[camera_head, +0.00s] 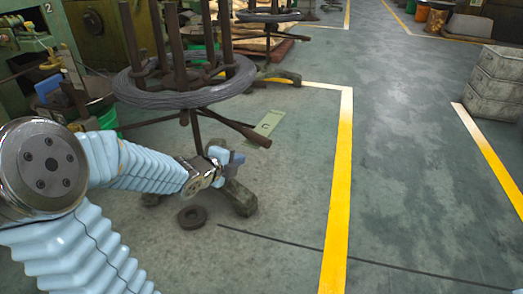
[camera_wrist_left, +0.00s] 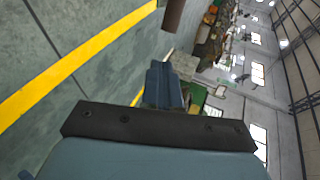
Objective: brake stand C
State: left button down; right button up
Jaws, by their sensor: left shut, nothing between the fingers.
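A dark metal stand (camera_head: 200,128) with upright posts carries a ring of grey wire coil (camera_head: 185,93) in the head view. Several legs or bars spread out beneath the coil. A green plate with a letter that looks like C (camera_head: 268,123) lies at the stand's right side. My left gripper (camera_head: 238,158) is shut and empty, low beside the stand, just below the coil and one slanting bar. In the left wrist view its closed fingers (camera_wrist_left: 163,85) show, with the brown end of a bar (camera_wrist_left: 173,14) ahead of them, apart from them. My right gripper is out of view.
A dark round disc (camera_head: 192,217) lies on the floor below my left gripper. A yellow floor line (camera_head: 339,190) runs to the right of the stand. Grey stacked crates (camera_head: 495,82) stand at far right. Green machines (camera_head: 25,45) are at left. The aisle between is clear.

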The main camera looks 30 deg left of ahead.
pick_arm(q)
jog(key=b, duration=0.1)
send_near(267, 147)
jog(key=x, duration=0.5)
jog(key=shift+a+f, duration=0.1)
jog(key=shift+f, duration=0.2)
jog(key=shift+w, duration=0.7)
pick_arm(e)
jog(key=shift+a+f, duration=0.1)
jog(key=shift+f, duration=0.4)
pick_arm(q)
jog(key=shift+f, duration=0.1)
